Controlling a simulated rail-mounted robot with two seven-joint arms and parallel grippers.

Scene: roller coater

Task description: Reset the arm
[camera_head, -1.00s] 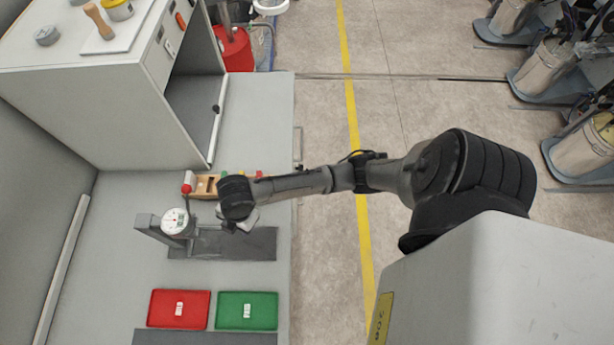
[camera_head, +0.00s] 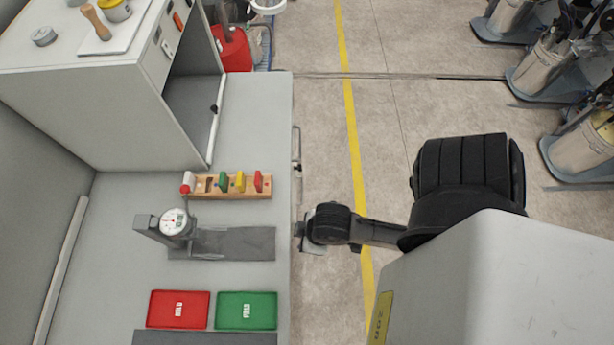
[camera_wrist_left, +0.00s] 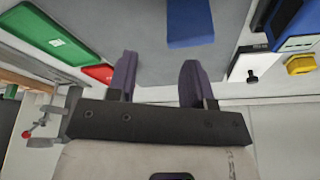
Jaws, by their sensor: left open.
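In the head view, my right arm comes in from the right. Its gripper (camera_head: 300,236) is off the bench's right edge, over the floor, pointing left. Its fingers are small and dark, and I cannot tell if they are apart. My left arm is outside the head view. In the left wrist view my left gripper (camera_wrist_left: 155,80) has its two dark fingers well apart, with nothing between them. Its view takes in the bench, with the green tray (camera_wrist_left: 50,38) and red tray (camera_wrist_left: 99,73) to the left and a blue object (camera_wrist_left: 190,22) beyond the fingers.
A gauge stand (camera_head: 225,243), a wooden rack (camera_head: 233,193) with coloured pieces, a red tray (camera_head: 178,309) and a green tray (camera_head: 247,310) are on the bench. A grey cabinet (camera_head: 100,110) stands at upper left. Floor along the yellow line (camera_head: 354,130) is open.

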